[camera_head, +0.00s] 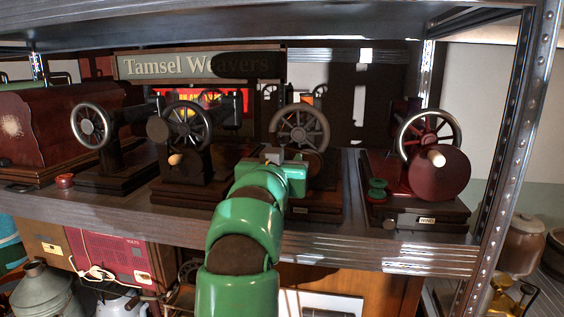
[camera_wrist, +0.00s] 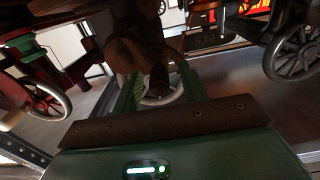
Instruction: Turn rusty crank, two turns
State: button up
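The middle-right machine has a dull brown-grey wheel (camera_head: 300,128) and a dark round crank disc (camera_head: 310,163) below it, partly behind my gripper. I take this to be the rusty crank, though rust is hard to make out in the shade. My green gripper (camera_head: 287,170) is in front of this machine, at its crank. In the wrist view my gripper's fingers (camera_wrist: 158,92) stand apart, with a dark brown handle (camera_wrist: 158,78) reaching into the space between them. Gaps show beside the handle; contact is not visible. The fingertips are hidden in the head view.
A red machine (camera_head: 440,172) stands at the right, and dark machines (camera_head: 195,165) and (camera_head: 90,128) stand to the left on the metal shelf (camera_head: 340,238). A shelf post (camera_head: 505,150) is at the right. A "Tamsel Weavers" sign (camera_head: 200,64) hangs behind.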

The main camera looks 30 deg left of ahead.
jog(key=shift+o, duration=0.3)
jog(key=p+v, duration=0.2)
jog(key=v, duration=0.7)
dwell(0.8)
jog(key=shift+r, duration=0.1)
